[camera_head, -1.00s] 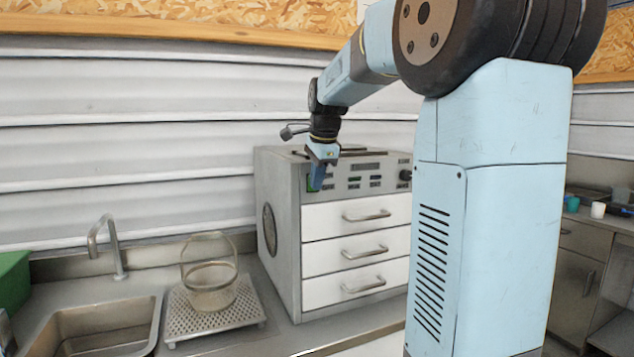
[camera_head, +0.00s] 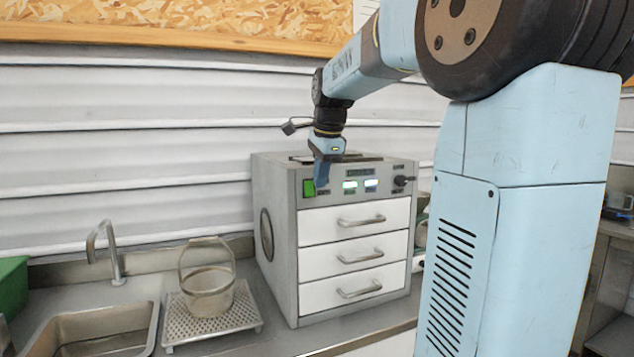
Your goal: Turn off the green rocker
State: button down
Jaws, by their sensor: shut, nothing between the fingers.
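The green rocker (camera_head: 308,188) is at the left end of the control panel on the grey hopper cabinet (camera_head: 275,228). My gripper (camera_head: 321,183) is shut and empty, pointing down at the panel, just right of the rocker in the picture. I cannot tell whether its tip touches the panel or the rocker. Two pale lit indicators (camera_head: 360,185) glow to the right of my gripper. A dark knob (camera_head: 402,181) sits at the panel's right end.
Three white drawers with bar handles, such as the top drawer (camera_head: 340,232), lie below the panel. A basket (camera_head: 208,290) stands on a perforated tray (camera_head: 240,318) to the left, beside a sink (camera_head: 105,340) with a tap (camera_head: 103,245). A corrugated wall is behind.

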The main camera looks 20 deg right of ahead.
aim_at(310, 189)
jog(key=v, duration=0.8)
jog(key=shift+r, duration=0.2)
jog(key=shift+s+a+f, duration=0.2)
jog(key=shift+a+f, duration=0.05)
jog(key=shift+f, duration=0.45)
jog(key=w+f, duration=0.7)
jog(key=f, duration=0.3)
